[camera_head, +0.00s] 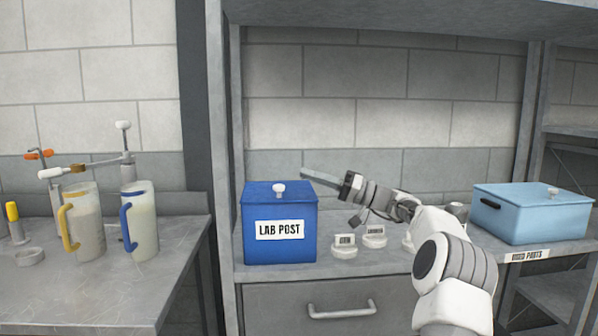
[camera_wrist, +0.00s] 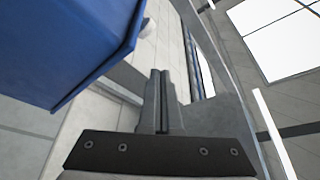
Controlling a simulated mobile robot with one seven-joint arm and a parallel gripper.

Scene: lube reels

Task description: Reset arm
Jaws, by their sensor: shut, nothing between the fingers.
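My arm reaches over the shelf from the lower right in the head view. My gripper (camera_head: 305,174) is shut and empty, with its fingers pointing left above the right side of the blue LAB POST box (camera_head: 280,247). In the wrist view the two fingers (camera_wrist: 161,75) lie side by side with no gap that holds anything. The blue box (camera_wrist: 65,40) fills the upper left of that view, close beside the fingers. I cannot tell the exact gap between fingers and box.
Small labelled white-capped items (camera_head: 374,237) stand right of the blue box, below my arm. Two jugs (camera_head: 140,222) stand on the left bench. A drawer handle (camera_head: 341,310) sticks out below the shelf.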

